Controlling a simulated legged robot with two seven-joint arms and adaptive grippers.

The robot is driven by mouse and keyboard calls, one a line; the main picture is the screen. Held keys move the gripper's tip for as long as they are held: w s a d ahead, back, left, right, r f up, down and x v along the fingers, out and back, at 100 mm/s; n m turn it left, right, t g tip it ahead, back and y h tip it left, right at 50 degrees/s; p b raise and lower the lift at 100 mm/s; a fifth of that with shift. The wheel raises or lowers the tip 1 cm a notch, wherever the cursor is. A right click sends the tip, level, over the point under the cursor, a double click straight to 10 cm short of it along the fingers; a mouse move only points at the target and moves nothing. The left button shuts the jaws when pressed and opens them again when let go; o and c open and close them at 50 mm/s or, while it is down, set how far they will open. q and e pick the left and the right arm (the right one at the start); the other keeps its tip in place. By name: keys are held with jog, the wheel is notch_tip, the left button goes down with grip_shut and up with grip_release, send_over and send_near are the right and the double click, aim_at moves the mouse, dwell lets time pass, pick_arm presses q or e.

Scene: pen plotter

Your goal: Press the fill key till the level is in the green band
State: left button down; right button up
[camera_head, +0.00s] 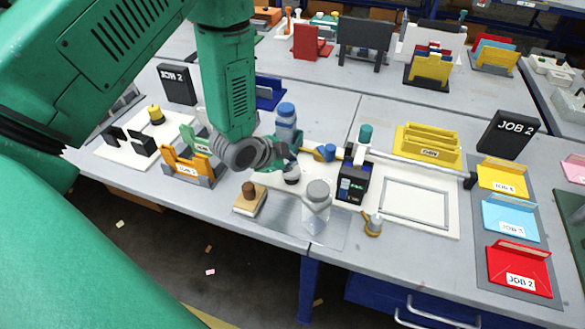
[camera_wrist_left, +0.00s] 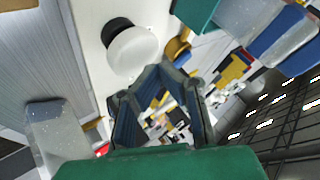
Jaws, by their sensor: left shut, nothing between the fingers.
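The pen plotter's dark box (camera_head: 353,182) stands right of centre in the head view, with a small lit panel on its front. A grey rail (camera_head: 425,169) runs from it to the right, over a white board. A white part with a teal top (camera_head: 363,140) rises above the box. I cannot make out the fill key, the level or a green band. My left gripper (camera_head: 288,153) is left of the box, apart from it, next to a blue bottle (camera_head: 286,120). In the left wrist view its dark fingers (camera_wrist_left: 163,72) meet at their tips, empty. My right gripper is not in view.
A clear jar with a grey lid (camera_head: 317,205) and a wooden block with a brown knob (camera_head: 250,197) stand at the front. A brass-coloured item (camera_head: 373,224) lies near the edge. Yellow (camera_head: 502,178), blue (camera_head: 510,218) and red (camera_head: 519,269) trays line the right.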

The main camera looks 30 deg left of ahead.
pick_arm(q)
jog(key=shift+a, duration=0.3)
jog(key=shift+d, duration=0.45)
jog(key=shift+d+f, duration=0.15)
jog(key=shift+d, duration=0.45)
jog(key=shift+a+f, duration=0.2)
jog(key=shift+a, duration=0.45)
jog(key=shift+d+f+b, duration=0.1)
jog(key=shift+d+b, duration=0.25)
jog(key=shift+d, duration=0.15)
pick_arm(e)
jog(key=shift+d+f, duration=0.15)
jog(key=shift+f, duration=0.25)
